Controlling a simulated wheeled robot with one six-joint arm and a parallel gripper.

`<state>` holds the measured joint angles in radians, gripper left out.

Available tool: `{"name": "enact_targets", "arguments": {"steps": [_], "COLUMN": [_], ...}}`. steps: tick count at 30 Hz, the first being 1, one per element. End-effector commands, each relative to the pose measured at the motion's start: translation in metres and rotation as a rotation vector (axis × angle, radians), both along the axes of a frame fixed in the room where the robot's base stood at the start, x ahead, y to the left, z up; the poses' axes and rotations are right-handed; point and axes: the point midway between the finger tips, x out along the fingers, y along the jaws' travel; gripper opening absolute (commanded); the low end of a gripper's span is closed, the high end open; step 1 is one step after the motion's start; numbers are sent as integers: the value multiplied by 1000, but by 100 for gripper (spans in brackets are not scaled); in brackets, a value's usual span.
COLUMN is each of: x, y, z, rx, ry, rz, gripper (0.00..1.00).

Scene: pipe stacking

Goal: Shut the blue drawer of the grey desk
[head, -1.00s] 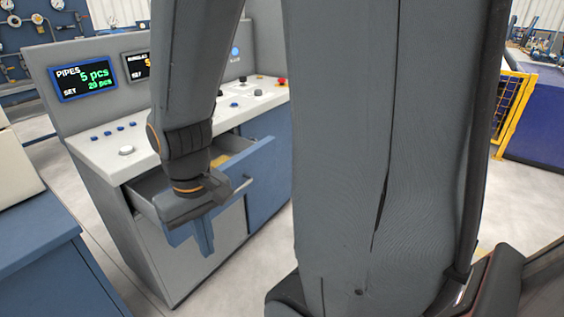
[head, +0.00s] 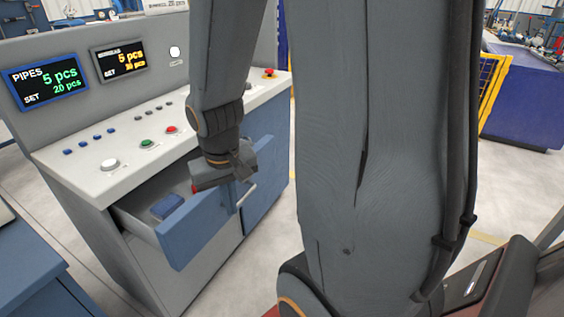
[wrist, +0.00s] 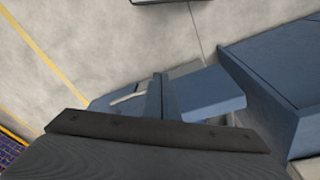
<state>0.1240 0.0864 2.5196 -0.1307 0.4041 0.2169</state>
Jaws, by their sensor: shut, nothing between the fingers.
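The grey desk (head: 195,262) stands at the left in the head view, with a pale control top. Its blue drawer (head: 185,239) is pulled out, and the open inside shows behind the blue front. A metal handle (head: 247,194) is on that front. My gripper (head: 231,202) is shut and empty, pointing down at the outer side of the drawer front, close beside the handle. I cannot tell whether it touches. In the wrist view the shut fingers (wrist: 160,98) stand before the blue front (wrist: 212,94), with the handle (wrist: 127,98) to their left.
A blue block (head: 168,206) and something red lie in the drawer. A blue cabinet (head: 35,270) stands at the lower left. The desk top bears buttons and displays (head: 48,81). A yellow guard (head: 492,90) stands at the right. Pale floor is open before the desk.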

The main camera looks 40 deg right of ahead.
Motion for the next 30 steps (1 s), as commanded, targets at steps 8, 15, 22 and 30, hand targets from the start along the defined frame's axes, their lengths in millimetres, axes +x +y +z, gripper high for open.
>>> {"name": "enact_targets", "arguments": {"steps": [8, 15, 22, 30], "x": [66, 78, 80, 100], "y": [-156, -241, -265, -271], "z": [-14, -23, -28, -58], "rx": [4, 124, 191, 194], "ry": [-310, -509, -571, -571], "rz": [-473, -738, -821, -822], "gripper": [0, 0, 0, 0]}}
